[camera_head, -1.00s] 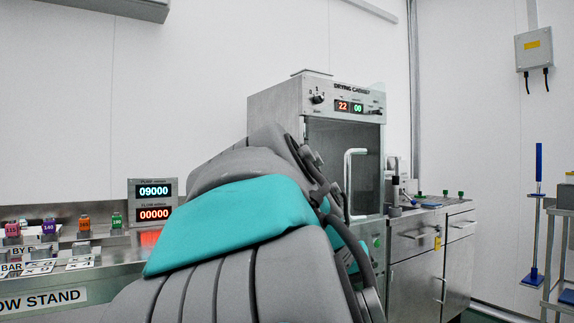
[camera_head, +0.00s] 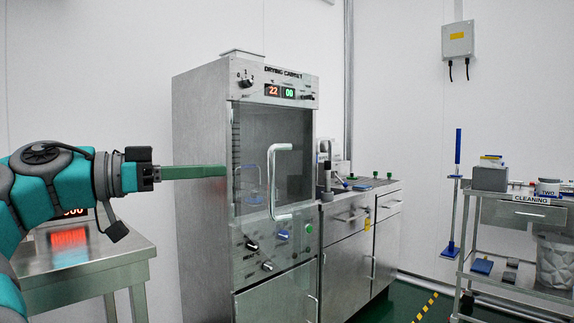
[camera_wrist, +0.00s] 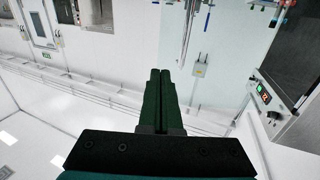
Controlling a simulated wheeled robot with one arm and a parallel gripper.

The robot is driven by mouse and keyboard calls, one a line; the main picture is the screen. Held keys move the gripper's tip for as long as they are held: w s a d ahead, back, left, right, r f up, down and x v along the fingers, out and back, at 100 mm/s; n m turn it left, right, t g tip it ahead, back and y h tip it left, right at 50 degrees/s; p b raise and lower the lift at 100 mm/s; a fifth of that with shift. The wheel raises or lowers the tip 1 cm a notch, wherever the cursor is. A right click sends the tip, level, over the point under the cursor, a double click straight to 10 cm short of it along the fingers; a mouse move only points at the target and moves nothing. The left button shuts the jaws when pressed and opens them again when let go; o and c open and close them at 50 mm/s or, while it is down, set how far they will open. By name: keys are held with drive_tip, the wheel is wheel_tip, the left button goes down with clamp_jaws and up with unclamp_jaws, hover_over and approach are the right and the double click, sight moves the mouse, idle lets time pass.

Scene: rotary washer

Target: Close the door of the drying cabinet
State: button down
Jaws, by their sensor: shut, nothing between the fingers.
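The drying cabinet (camera_head: 200,170) is a tall steel unit with a display on top. Its clear glass door (camera_head: 304,120) appears to stand open, swung out from the left side and overlapping the dark opening. The pale handle (camera_head: 271,180) is on the door's outer face, toward its free edge. My gripper (camera_head: 226,171) has long green fingers, closed together and empty, at the cabinet's front left edge, left of the handle. I cannot tell if they touch the glass. In the wrist view the fingers (camera_wrist: 158,72) point beside a clear pane; the cabinet's display (camera_wrist: 263,95) is at right.
A steel counter with drawers (camera_head: 345,250) adjoins the cabinet's right. A steel table (camera_head: 90,265) stands at the left below my arm. A cleaning trolley (camera_head: 520,220) is at the right. Floor between counter and trolley is open.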

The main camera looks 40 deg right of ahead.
drive_tip(key=shift+s+d+b, duration=0.55)
drive_tip(key=shift+d+b, duration=0.2)
drive_tip(key=shift+d, duration=0.15)
drive_tip(key=shift+d, duration=0.1)
drive_tip(key=shift+w+d+f+b, duration=0.1)
drive_tip(key=shift+w+d+b, duration=0.1)
drive_tip(key=shift+b, duration=0.1)
drive_tip(key=b, duration=0.3)
approach(302, 166)
drive_tip(key=shift+x, duration=3.45)
drive_tip(key=shift+s, duration=0.1)
